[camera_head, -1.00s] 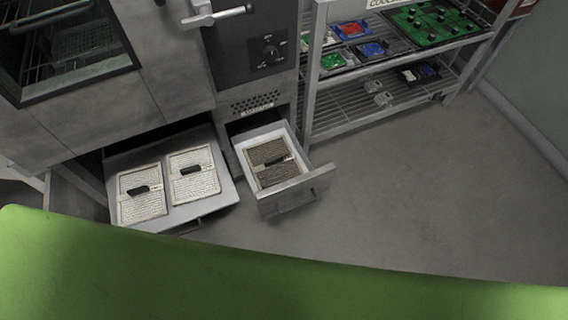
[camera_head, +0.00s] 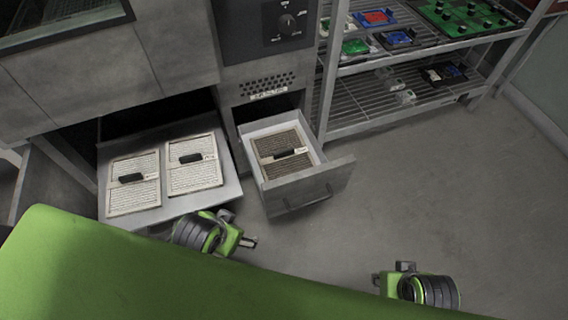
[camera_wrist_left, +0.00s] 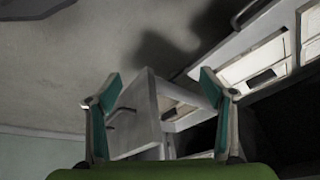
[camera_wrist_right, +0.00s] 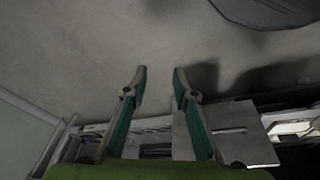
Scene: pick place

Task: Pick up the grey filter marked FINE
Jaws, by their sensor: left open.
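A grey-brown filter (camera_head: 280,144) with a black handle lies in the small pulled-out drawer (camera_head: 319,176). Its label is too small to read. My left gripper (camera_head: 247,243) is in front of the drawers, to the lower left of the small drawer and apart from it. In the left wrist view its fingers (camera_wrist_left: 160,80) are wide apart and empty, with the small drawer's front (camera_wrist_left: 143,115) beyond them. My right gripper (camera_head: 377,280) is over the floor to the lower right of the small drawer. In the right wrist view its fingertips (camera_wrist_right: 160,72) are apart with nothing between them.
Two whitish filters with black handles, a left one (camera_head: 132,195) and a right one (camera_head: 193,177), lie in the wide pulled-out drawer (camera_head: 229,180). A wire shelf (camera_head: 350,118) with coloured parts stands at the back right. The floor (camera_head: 440,190) on the right is clear.

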